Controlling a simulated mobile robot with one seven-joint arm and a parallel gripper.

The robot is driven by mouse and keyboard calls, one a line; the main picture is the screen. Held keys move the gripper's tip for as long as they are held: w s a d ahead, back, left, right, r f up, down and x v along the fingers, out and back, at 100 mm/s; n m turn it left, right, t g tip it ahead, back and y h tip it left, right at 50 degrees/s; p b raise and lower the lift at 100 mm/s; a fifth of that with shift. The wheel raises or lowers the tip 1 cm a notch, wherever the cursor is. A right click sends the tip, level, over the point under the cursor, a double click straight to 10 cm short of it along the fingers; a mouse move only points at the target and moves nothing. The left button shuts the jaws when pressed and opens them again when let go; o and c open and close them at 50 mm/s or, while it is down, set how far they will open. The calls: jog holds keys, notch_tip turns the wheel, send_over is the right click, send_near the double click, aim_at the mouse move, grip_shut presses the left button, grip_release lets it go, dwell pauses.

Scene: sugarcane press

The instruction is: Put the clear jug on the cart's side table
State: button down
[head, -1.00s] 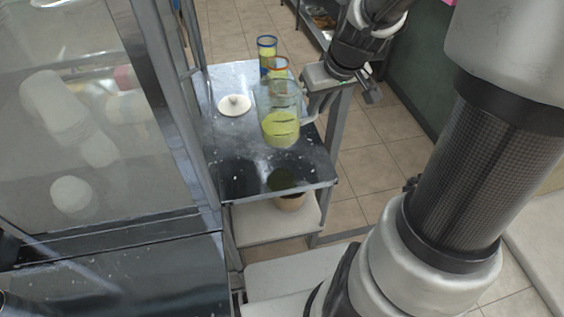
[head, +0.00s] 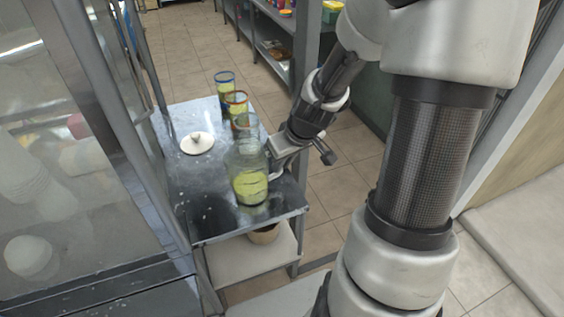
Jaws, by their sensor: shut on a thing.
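The clear jug (head: 248,183), with yellow-green liquid in its lower part, is upright over the front part of the cart's side table (head: 195,215). Its base looks to be on the metal top or very close to it; I cannot tell whether it touches. My gripper (head: 278,162) is at the jug's right side, shut on the jug by its handle. The fingertips are partly hidden.
Behind the jug stand an orange-rimmed glass (head: 237,103) and a blue-rimmed glass (head: 225,84). A white lid (head: 197,143) lies to the left. A glass-sided cabinet (head: 60,150) borders the table's left. A pot (head: 264,234) sits on the lower shelf.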

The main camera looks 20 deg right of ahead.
jog(key=shift+f, duration=0.2)
jog(key=c, duration=1.8)
grip_release()
jog(key=shift+r, duration=0.1)
jog(key=shift+r, duration=0.3)
jog(key=v, duration=1.1)
jog(key=shift+s+r+p, duration=0.2)
jog(key=shift+r+p, duration=0.1)
jog(key=shift+p, duration=0.05)
